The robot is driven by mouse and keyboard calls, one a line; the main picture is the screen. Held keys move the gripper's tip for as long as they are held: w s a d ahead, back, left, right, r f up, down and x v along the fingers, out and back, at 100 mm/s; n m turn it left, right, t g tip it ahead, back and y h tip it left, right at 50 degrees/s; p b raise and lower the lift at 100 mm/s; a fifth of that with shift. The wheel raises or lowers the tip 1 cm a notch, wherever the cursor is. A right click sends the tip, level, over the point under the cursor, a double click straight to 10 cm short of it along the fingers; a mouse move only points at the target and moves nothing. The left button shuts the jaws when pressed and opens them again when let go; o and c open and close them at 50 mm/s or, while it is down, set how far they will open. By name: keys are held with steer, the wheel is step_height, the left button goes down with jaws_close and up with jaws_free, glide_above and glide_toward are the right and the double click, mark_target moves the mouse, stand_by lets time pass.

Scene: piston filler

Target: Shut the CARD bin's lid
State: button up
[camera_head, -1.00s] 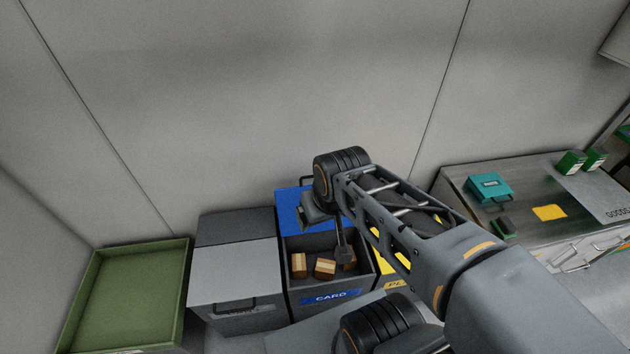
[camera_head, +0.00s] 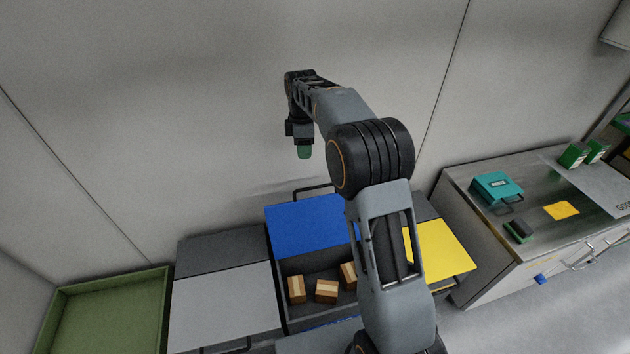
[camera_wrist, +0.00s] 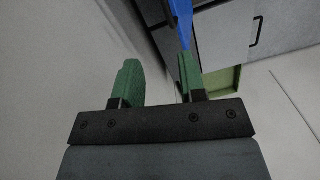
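The CARD bin (camera_head: 282,292) stands in the middle of the row, its opening uncovered and cardboard boxes (camera_head: 326,291) visible inside. Its blue lid (camera_head: 308,226) is open, swung back behind the opening, with a dark handle (camera_head: 313,190) at its far edge. My arm hides the bin's right part. My gripper (camera_head: 304,153) points down near the wall, above and behind the lid, apart from it in the picture. In the wrist view its green fingers (camera_wrist: 162,82) are apart with nothing between them; a strip of the blue lid (camera_wrist: 182,18) shows beyond them.
A closed grey-lidded bin (camera_head: 222,300) is at left and a yellow-lidded bin (camera_head: 440,248) at right. A green tray (camera_head: 105,318) is far left. A metal bench (camera_head: 530,222) with a teal box (camera_head: 495,187) stands right. The wall is close behind the bins.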

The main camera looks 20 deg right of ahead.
steer(key=f, duration=0.4)
steer(key=s+f+n+b, duration=0.1)
steer(key=f, duration=0.4)
steer(key=f+n, duration=0.1)
steer(key=f, duration=0.3)
steer(key=shift+s+f+b, duration=0.3)
steer(key=shift+c, duration=0.4)
jaws_close()
